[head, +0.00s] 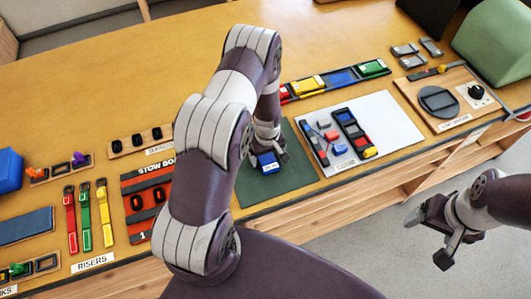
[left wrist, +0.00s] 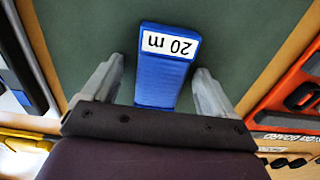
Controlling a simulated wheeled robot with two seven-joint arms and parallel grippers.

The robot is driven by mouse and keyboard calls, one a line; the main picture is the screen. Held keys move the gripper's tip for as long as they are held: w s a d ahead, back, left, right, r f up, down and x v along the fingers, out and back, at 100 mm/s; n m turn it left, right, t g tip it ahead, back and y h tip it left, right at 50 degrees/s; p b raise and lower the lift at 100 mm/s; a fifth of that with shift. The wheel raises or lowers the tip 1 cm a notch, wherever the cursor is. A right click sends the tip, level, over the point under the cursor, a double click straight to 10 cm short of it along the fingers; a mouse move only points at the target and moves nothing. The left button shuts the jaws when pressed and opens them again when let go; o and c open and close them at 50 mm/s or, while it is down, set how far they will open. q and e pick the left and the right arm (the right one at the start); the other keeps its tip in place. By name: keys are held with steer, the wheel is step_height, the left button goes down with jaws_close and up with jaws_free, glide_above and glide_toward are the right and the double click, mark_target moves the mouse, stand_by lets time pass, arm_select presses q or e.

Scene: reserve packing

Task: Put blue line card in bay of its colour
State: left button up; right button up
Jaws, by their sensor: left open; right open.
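The blue line card (head: 268,165) lies on the dark green mat (head: 305,172); its white label reads "20 m" in the left wrist view (left wrist: 165,75). My left gripper (left wrist: 158,72) is open, with one finger on each side of the card and a gap at both. In the head view my left gripper (head: 270,157) is low over the mat and partly covers the card. A dark rack (head: 325,92) behind the mat has red, yellow, blue and green bays. The blue bay (head: 341,78) looks bare. My right gripper (head: 428,238) is open and empty, beyond the table's front edge.
Right of the mat is a white sheet (head: 394,118) with dark strips and small coloured parts. A wooden board (head: 450,85) with a round dark plate stands further right. An orange stow board (head: 135,190) is left of the mat. My left arm hides some table.

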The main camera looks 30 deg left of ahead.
arm_select(q)
steer(key=shift+s, duration=0.1)
steer(key=c, duration=0.4)
steer(key=shift+r, duration=0.1)
steer(key=c, duration=0.8)
steer(key=shift+o, duration=0.2)
